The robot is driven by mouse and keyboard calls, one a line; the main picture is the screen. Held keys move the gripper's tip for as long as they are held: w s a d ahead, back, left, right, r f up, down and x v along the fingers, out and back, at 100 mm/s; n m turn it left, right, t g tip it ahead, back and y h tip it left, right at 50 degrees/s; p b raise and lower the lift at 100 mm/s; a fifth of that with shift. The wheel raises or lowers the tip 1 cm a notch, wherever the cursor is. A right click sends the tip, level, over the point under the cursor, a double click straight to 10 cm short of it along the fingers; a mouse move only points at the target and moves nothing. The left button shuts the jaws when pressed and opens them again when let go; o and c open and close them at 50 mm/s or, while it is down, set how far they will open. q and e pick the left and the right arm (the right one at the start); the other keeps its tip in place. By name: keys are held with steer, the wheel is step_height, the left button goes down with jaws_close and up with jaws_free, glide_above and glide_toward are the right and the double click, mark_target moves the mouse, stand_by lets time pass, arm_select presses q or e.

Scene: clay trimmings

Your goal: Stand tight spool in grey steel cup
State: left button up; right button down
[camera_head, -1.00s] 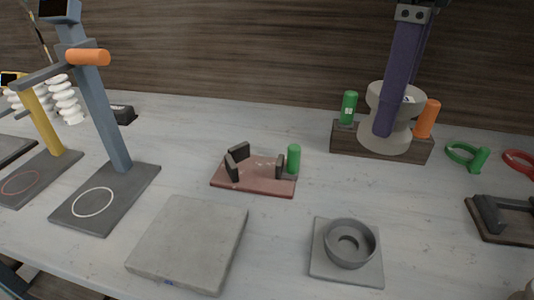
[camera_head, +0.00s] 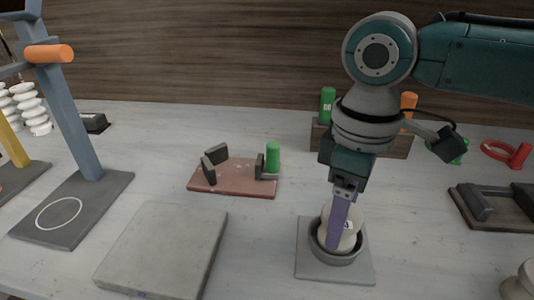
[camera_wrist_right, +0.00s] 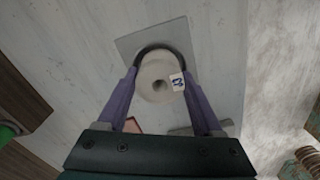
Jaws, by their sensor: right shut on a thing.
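The pale spool (camera_head: 347,222), with a small white tag bearing a dark mark, is at the grey steel cup (camera_head: 336,258) on its square grey plate (camera_head: 306,262). Its lower end sits within the cup's rim, and it looks about upright. I cannot see whether it touches the cup floor. My right gripper (camera_head: 338,240), with purple fingers, is shut on the spool from above. In the right wrist view the spool (camera_wrist_right: 152,72) lies between the two fingers (camera_wrist_right: 158,95), with the cup's dark rim (camera_wrist_right: 160,47) arching behind it. My left gripper is not in view.
A grey slab (camera_head: 160,250) lies left of the cup. A reddish fixture (camera_head: 232,189) with dark posts and a green peg (camera_head: 272,157) stands behind it. A wooden rack (camera_head: 397,147) is at the back, a dark tray (camera_head: 500,217) at right, and a blue stand (camera_head: 75,120) at left.

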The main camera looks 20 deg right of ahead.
steer(key=shift+f, duration=0.1)
steer(key=shift+c, duration=0.2)
jaws_free()
step_height(320, 180, up, 12)
steer(key=p, duration=0.2)
steer(key=s+a+f+t+y, duration=0.2)
steer(key=s+a+f+y, duration=0.1)
steer(key=s+a+f, duration=0.6)
steer(key=s+d+m+t+h, duration=0.1)
steer(key=s+d+m+h, duration=0.1)
steer(key=s+d+m, duration=0.3)
steer(key=shift+s+d+f+t+h, duration=0.15)
steer(key=shift+s+d+t+h, duration=0.2)
steer(key=shift+s, duration=0.6)
